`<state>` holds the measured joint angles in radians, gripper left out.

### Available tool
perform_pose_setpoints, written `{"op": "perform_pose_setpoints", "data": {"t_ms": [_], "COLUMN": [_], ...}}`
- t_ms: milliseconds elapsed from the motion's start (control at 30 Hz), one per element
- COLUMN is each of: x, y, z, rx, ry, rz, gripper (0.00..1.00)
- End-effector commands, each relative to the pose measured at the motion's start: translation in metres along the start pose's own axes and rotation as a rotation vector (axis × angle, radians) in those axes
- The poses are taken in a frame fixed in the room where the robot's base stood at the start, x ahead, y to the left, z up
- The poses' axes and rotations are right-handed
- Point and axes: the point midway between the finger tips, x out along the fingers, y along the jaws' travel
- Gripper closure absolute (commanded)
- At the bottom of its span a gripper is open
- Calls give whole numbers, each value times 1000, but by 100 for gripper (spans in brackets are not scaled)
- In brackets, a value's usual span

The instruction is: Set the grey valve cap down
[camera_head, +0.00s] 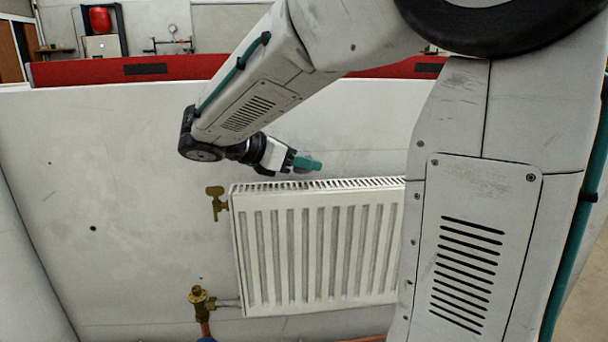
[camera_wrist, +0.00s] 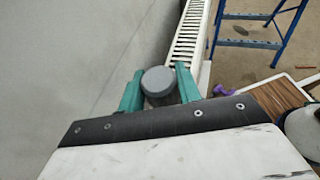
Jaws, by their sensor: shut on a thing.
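The grey valve cap (camera_wrist: 159,82) is a round, dark grey piece in the wrist view. My gripper (camera_wrist: 160,90) is shut on it, with one teal finger on each side. In the head view my gripper (camera_head: 305,164) is above the top grille of the white radiator (camera_head: 318,250), near its left half. The cap is small and hard to make out there.
A brass bleed key or valve (camera_head: 216,203) is at the radiator's upper left, and a brass valve body (camera_head: 200,302) at its lower left. The wrist view shows a blue stepladder (camera_wrist: 250,42), a purple item (camera_wrist: 224,90) and a wooden surface (camera_wrist: 278,98).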

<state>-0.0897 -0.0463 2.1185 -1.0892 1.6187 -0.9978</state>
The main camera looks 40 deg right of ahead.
Motion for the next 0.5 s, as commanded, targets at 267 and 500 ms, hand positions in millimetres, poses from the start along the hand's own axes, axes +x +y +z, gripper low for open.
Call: {"op": "perform_pose_setpoints", "data": {"t_ms": [267, 500], "x": [12, 12], "y": [-1, -1], "z": [-29, -29], "rx": [-2, -2], "ry": [0, 0], "rz": [-1, -1], "gripper": [87, 87]}}
